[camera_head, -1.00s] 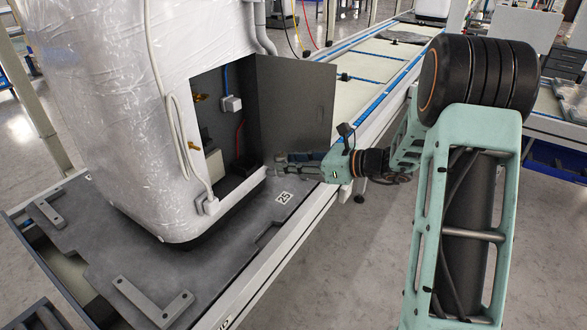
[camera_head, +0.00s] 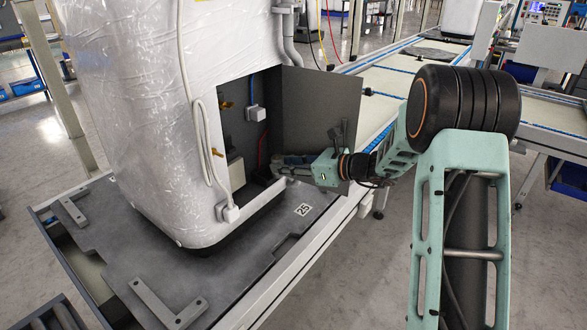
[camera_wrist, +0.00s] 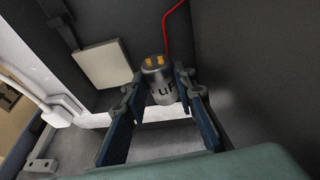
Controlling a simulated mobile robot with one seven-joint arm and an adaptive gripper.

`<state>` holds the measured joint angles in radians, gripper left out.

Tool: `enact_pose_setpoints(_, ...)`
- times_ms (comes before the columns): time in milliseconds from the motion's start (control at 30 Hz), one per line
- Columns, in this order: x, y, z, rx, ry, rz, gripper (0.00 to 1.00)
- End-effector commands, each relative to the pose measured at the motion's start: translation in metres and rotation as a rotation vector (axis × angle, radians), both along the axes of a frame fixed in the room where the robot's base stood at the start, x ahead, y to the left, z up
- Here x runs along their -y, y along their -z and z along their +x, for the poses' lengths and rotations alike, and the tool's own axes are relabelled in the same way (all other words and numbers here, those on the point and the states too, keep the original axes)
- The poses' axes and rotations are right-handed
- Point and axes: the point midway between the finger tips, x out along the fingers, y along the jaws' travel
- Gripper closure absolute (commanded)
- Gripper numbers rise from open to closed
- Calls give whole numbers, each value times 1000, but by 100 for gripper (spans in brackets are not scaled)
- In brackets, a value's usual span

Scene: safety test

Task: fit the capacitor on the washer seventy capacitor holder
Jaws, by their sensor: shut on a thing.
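The washer (camera_head: 130,120) is a tall white body in clear plastic wrap, with a compartment open low on its side. In the head view my gripper (camera_head: 283,165) is at the lower right edge of the opening, in front of the open panel; the capacitor cannot be made out there. I cannot clearly identify the capacitor holder in either view.
The open grey panel (camera_head: 318,115) stands right of the compartment. A white box (camera_wrist: 102,63) and a red wire (camera_wrist: 172,30) are inside, near the capacitor. The washer stands on a grey pallet (camera_head: 155,265) marked 25, on a conveyor line.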

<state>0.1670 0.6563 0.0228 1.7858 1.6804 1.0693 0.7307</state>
Motion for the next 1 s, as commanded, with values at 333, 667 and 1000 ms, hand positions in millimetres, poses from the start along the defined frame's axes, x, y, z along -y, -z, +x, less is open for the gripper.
enact_pose_setpoints(333,-28,0,22,0,-1,-1,99)
enact_pose_setpoints(667,-36,20,28,-1,1,0,99)
enact_pose_setpoints(1000,-36,25,28,0,1,0,99)
